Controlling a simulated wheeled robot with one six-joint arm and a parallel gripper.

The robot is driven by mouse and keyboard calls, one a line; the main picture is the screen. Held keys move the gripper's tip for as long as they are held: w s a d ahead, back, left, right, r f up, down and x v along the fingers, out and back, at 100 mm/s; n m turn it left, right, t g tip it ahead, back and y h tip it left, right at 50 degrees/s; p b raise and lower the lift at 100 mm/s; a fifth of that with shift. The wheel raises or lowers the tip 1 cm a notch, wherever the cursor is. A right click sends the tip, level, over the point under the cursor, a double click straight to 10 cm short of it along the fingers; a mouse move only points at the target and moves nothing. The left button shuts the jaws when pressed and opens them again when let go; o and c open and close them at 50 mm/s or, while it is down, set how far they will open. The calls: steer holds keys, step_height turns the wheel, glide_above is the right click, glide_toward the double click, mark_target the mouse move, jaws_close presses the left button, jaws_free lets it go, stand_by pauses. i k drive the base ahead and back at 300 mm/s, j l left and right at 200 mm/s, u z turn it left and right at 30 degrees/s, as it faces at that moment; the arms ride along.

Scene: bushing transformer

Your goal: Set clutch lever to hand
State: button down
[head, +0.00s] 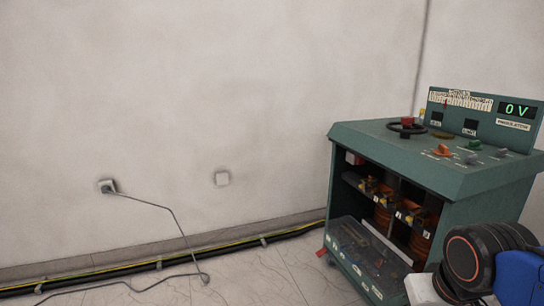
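A green transformer test console (395,146) stands at the right. Its sloping top carries a black handwheel (406,128) with a red part at its centre, and an orange lever or knob (441,150). My gripper is not in view; only a part of my arm shows at the lower right, in front of the console.
The console's upright panel has a display (518,110) reading 0 V. Its open front shows copper-coloured coils (383,218). A wall socket (108,186) with a plugged cable is at left; the cable trails over the floor. Bare floor (285,275) lies left of the console.

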mark_target(422, 111)
steer(key=l+u, duration=0.15)
steer(key=l, duration=2.8)
